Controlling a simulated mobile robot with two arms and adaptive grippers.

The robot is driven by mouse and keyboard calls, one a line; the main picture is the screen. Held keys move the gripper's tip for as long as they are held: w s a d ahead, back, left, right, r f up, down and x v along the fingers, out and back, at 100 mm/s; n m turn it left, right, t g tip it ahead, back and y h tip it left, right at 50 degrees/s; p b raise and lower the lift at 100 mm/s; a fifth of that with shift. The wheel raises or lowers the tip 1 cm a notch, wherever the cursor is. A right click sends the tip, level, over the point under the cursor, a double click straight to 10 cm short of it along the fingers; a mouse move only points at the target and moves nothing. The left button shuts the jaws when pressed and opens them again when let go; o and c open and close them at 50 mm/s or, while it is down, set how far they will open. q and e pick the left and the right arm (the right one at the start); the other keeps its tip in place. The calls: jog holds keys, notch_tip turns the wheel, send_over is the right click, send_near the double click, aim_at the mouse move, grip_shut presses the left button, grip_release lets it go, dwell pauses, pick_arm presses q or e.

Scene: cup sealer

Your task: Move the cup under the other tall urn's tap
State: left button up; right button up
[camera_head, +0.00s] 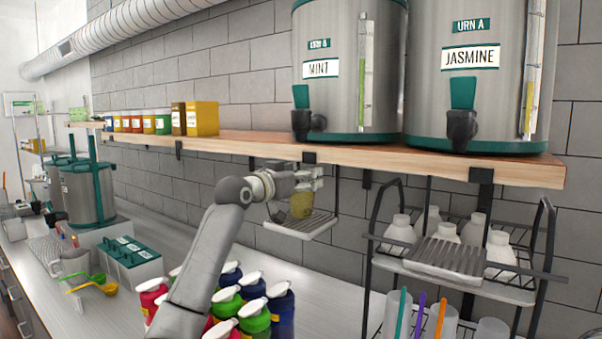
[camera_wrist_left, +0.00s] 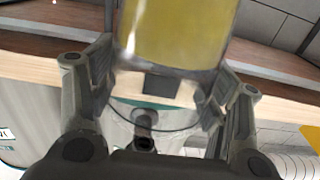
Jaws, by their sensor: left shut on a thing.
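The cup (camera_head: 302,205) is clear with yellow contents. My left gripper (camera_head: 300,184) is shut on it and holds it over the hanging drip tray (camera_head: 299,227) below the Mint urn (camera_head: 345,75). Whether the cup touches that tray cannot be told. In the left wrist view the cup (camera_wrist_left: 180,35) sits between the two fingers. The Jasmine urn, marked Urn A (camera_head: 478,75), stands to the right on the shelf, with its dark tap (camera_head: 462,128) over a second drip tray (camera_head: 449,258). My right gripper is not in view.
The wooden shelf (camera_head: 400,155) runs above my arm. A black wire rack (camera_head: 375,238) with white bottles (camera_head: 400,230) stands at the right. Colourful bottles (camera_head: 281,312) crowd the counter below my arm. Small boxes (camera_head: 201,118) line the shelf's left part.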

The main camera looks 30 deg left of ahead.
pick_arm(q)
jog(key=shift+f, duration=0.15)
jog(key=shift+d+f, duration=0.1)
jog(key=o, duration=1.2)
jog(key=shift+f, duration=0.1)
jog(key=shift+c, duration=0.2)
jog(key=shift+s, duration=0.1)
